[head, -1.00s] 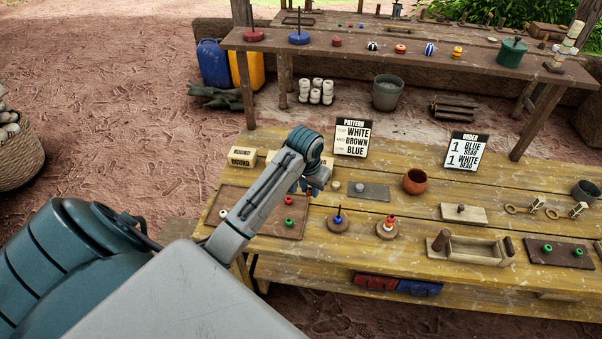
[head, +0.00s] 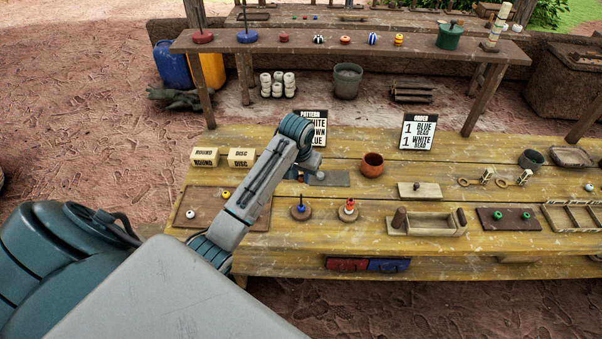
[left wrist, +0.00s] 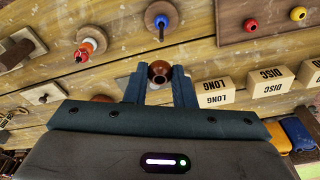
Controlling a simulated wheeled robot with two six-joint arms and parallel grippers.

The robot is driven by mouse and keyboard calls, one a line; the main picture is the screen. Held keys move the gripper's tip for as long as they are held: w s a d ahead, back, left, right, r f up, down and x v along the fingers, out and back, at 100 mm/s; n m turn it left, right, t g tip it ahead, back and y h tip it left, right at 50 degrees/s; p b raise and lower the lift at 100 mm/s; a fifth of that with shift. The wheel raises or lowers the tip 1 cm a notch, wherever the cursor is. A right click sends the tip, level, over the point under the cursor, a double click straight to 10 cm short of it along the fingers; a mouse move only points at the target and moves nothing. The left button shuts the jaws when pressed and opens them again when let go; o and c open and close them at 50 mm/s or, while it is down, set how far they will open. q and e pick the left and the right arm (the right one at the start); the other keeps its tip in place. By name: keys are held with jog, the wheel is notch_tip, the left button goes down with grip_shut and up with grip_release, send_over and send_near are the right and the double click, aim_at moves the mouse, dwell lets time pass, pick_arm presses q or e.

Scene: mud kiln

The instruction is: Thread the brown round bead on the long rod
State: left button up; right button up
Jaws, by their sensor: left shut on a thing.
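My left gripper (left wrist: 159,82) is shut on a brown round bead (left wrist: 160,70), its hole facing the wrist camera. In the head view this gripper is small and mostly hidden behind its own wrist. Two round wooden stands are on the table. One stand (left wrist: 172,13) has a thin rod with a blue bead (head: 301,208). The other stand (head: 342,216) has a rod stacked with red, white and orange beads (head: 349,206). The held bead is apart from both rods. I cannot tell which rod is longer. My right gripper is not in view.
Blocks marked LONG (left wrist: 214,94) and DISC (left wrist: 265,80) stand nearby. A brown board (head: 180,221) with loose beads lies left, partly behind my arm. A grey slab (head: 335,181), a clay pot (head: 372,165) and a wooden trough (head: 432,228) are to the right.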

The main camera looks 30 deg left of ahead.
pick_arm(q)
jog(key=shift+f, duration=0.75)
notch_tip(320, 180, down, 4)
jog(key=shift+a+r+b, duration=0.1)
jog(key=shift+r+b, duration=0.15)
jog(key=shift+b, duration=0.4)
jog(key=shift+f+p, duration=0.15)
jog(key=shift+p, duration=0.2)
jog(key=shift+f, duration=0.1)
jog(key=shift+p, duration=0.3)
